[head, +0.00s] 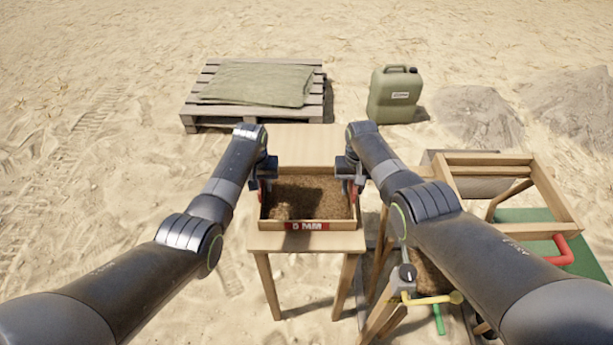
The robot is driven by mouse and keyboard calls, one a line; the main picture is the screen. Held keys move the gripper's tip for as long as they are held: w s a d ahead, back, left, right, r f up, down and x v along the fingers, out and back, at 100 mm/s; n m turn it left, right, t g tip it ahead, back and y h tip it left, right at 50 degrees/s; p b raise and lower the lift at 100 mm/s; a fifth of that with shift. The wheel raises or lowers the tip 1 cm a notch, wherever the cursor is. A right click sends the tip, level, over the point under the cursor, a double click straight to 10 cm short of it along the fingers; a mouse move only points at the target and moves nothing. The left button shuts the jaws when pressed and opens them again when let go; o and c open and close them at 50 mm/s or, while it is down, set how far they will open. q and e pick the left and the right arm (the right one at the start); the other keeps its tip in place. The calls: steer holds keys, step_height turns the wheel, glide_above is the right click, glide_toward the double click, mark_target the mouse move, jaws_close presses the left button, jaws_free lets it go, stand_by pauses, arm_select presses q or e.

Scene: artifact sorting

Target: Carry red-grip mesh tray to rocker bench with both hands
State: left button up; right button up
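The mesh tray (308,226) has a wooden frame, brown soil inside and a red "5 MM" label on its front. It sits on a small wooden table (290,241). Red grips show at its left and right sides, partly covered by my grippers. My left gripper (265,184) is at the left grip and my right gripper (350,186) is at the right grip. The fingers are too small and dark to tell whether they are closed. The rocker bench (487,172), a wooden open frame on legs, stands to the right, partly hidden by my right arm.
A pallet (200,113) with a folded tarp (258,84) lies behind on the sand. A green jerrycan (394,96) stands to its right. Sand at left is open.

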arm_select(q)
steer(key=shift+r, duration=0.2)
arm_select(e)
steer(key=shift+r, duration=0.1)
step_height(320, 180, up, 12)
steer(key=shift+f, duration=0.1)
arm_select(q)
step_height(320, 180, up, 12)
steer(key=s, duration=0.1)
steer(key=shift+s+f, duration=0.2)
steer(key=shift+f, duration=0.05)
stand_by(0.4)
stand_by(0.5)
